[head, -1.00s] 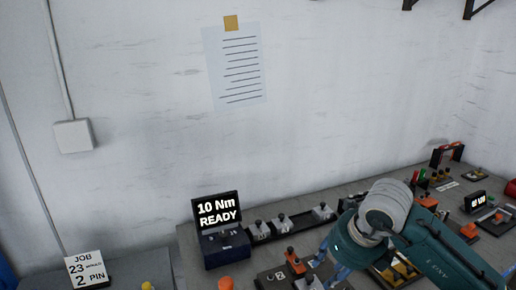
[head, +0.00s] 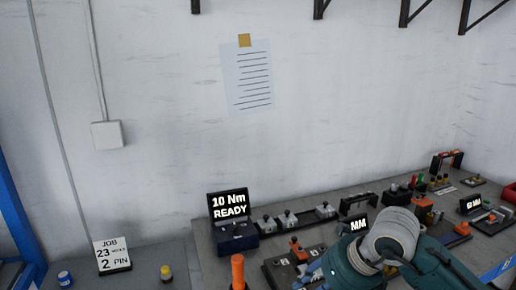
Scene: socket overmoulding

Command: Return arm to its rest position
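My arm (head: 385,245), teal with a grey joint cover, reaches in from the lower right over the bench in the head view. A bluish part at its lower end shows near the bottom edge, but no fingertips can be made out there. My other arm does not show. The arm hides part of the bench behind it, including the lower part of a small display (head: 358,225) reading "MM".
A torque display (head: 229,205) reads "10 Nm READY". A job card (head: 112,256) stands at left. An orange upright piece (head: 238,270), a yellow-capped bottle (head: 166,273) and a blue jar (head: 64,279) stand in front. A fixture row (head: 290,219) lines the back.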

